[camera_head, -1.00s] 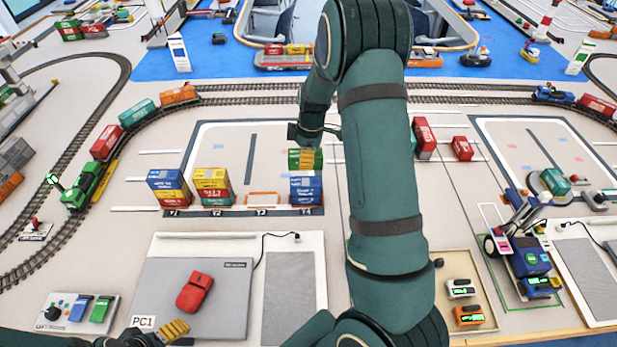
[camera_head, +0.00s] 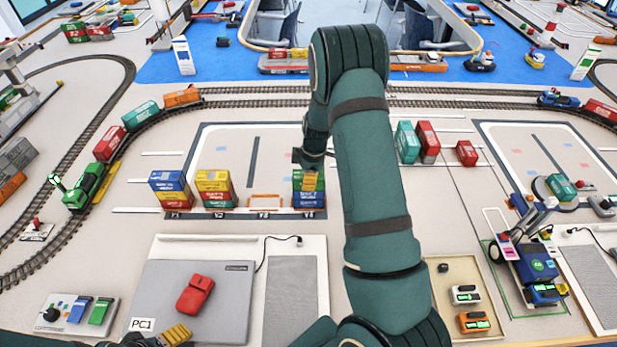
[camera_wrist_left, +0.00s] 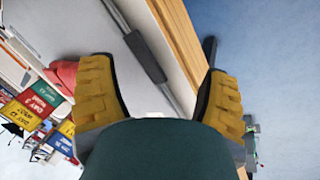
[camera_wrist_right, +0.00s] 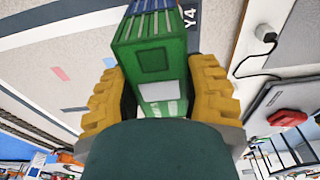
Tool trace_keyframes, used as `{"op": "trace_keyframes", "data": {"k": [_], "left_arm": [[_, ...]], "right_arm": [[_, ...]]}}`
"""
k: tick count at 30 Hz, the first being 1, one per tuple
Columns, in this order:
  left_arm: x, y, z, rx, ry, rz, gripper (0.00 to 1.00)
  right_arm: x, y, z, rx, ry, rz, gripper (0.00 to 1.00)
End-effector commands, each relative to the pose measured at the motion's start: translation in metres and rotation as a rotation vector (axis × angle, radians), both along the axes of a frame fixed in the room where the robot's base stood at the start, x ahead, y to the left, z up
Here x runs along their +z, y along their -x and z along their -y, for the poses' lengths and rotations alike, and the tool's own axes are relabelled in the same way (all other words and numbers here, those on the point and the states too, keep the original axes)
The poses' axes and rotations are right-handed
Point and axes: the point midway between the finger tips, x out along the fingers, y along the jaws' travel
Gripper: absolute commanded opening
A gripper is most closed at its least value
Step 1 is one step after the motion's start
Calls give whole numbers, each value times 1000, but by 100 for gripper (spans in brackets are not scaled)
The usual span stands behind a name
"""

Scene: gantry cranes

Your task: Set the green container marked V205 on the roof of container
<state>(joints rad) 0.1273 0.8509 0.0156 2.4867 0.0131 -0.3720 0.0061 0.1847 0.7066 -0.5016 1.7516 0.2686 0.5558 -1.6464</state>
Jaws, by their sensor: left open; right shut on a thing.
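My right gripper (camera_wrist_right: 160,95) is shut on a green container (camera_wrist_right: 158,70), with yellow fingers on both sides of it. In the head view the green container (camera_head: 299,178) is over the blue container (camera_head: 308,202) at spot Y4, partly hidden by my right gripper (camera_head: 311,182). The two look lined up and very close; I cannot tell whether they touch. The V205 mark is not readable. My left gripper (camera_wrist_left: 160,100) is open and empty; one yellow finger shows low at the left in the head view.
Stacks stand at Y1 (camera_head: 170,190) and Y2 (camera_head: 214,188); the orange frame at Y3 (camera_head: 264,201) is empty. Teal and red containers (camera_head: 428,142) stand right of my right arm. A red object (camera_head: 195,294) lies on the grey panel (camera_head: 240,310) in front.

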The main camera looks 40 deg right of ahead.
Motion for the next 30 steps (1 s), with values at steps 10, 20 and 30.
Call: {"op": "trace_keyframes", "data": {"k": [10,20,30], "left_arm": [[-1,0,0,0,0,-1,76],[6,-2,0,4,-1,4,76],[13,-4,-1,8,-2,9,76]], "right_arm": [[-1,0,0,0,0,0,75],[27,1,2,0,0,4,75],[95,7,9,0,1,3,75]]}}
